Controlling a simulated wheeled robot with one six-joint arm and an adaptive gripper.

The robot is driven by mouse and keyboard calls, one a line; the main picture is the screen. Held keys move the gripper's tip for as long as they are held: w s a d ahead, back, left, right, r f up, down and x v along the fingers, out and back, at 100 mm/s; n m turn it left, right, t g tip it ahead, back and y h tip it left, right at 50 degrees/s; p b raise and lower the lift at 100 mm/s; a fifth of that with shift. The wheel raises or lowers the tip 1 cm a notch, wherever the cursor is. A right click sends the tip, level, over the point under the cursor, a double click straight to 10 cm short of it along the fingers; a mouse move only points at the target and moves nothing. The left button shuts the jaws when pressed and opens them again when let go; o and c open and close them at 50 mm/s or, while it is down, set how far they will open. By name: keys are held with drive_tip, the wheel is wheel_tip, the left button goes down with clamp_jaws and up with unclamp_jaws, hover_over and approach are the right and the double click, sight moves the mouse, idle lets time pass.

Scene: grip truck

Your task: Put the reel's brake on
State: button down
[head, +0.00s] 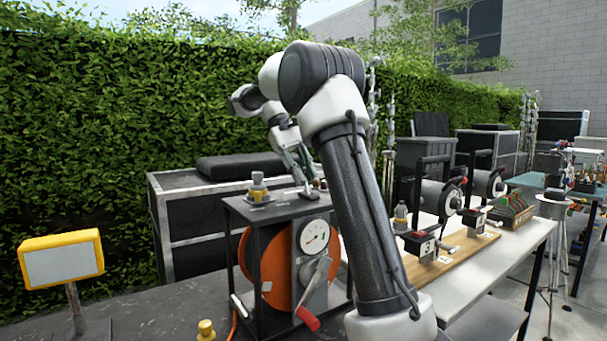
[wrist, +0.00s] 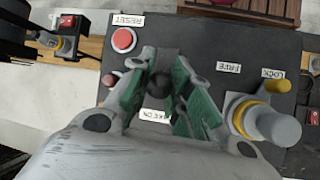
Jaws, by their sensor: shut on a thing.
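The reel (head: 267,262) is an orange drum in a black frame. A gauge (head: 314,236) and a crank with a red handle (head: 308,318) are on its front. My gripper (head: 305,178) is at the frame's top plate, where a small lever stands. In the wrist view my gripper (wrist: 160,85) has its green-padded fingers closed around a dark round knob (wrist: 159,84). A partly hidden label ending in "KE ON" (wrist: 155,115) lies beside the fingers. The lever's shaft is hidden there.
On the plate are a red button (wrist: 123,40) by a RESET label, a grey knob with a yellow collar (wrist: 272,122), and FREE (wrist: 228,67) and LOCK labels. A bench (head: 480,262) with small numbered reels stands right. A yellow-framed sign (head: 62,262) stands left.

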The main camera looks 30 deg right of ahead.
drive_tip(key=shift+r, duration=0.1)
drive_tip(key=c, duration=1.3)
unclamp_jaws()
drive_tip(key=shift+o, duration=0.2)
